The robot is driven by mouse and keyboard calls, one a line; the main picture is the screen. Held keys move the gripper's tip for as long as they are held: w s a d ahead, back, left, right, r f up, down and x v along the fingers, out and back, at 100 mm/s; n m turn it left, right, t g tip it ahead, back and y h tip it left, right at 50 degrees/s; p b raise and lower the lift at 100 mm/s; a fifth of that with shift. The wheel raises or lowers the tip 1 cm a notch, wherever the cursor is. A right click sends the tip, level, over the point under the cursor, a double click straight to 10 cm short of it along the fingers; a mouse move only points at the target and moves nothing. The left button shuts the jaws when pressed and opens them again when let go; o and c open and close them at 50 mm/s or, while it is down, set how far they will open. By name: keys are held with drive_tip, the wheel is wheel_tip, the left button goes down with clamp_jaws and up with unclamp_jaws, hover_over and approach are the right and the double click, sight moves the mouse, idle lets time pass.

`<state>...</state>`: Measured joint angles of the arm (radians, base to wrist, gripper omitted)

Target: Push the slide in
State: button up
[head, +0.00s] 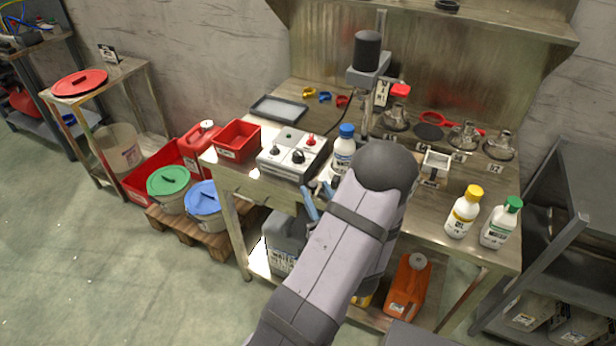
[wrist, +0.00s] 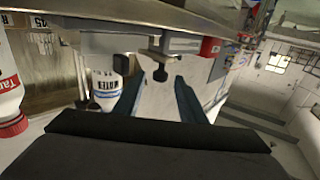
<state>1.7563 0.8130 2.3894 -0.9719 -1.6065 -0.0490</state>
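No part is clearly recognisable as the slide. A small metal fixture with a pale block (head: 434,167) stands on the bench right of my arm; I cannot tell whether it holds the slide. My gripper (head: 318,194) is at the bench's front edge, in front of the grey control box (head: 292,158), its blue fingers partly hidden by my arm. In the wrist view my gripper (wrist: 158,88) has its two fingers apart with nothing between them. A black knob (wrist: 160,74) under a grey body shows just beyond the gap. The wrist picture looks upside down.
A white bottle with blue cap (head: 344,150) stands close beside my gripper. A red bin (head: 237,140) is left of the control box. Bottles with yellow (head: 463,212) and green (head: 500,223) caps stand at the bench's right end. A press column (head: 368,72) rises behind.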

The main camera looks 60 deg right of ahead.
drive_tip(key=shift+p+x, duration=1.1)
drive_tip(key=shift+x, duration=2.65)
clamp_jaws()
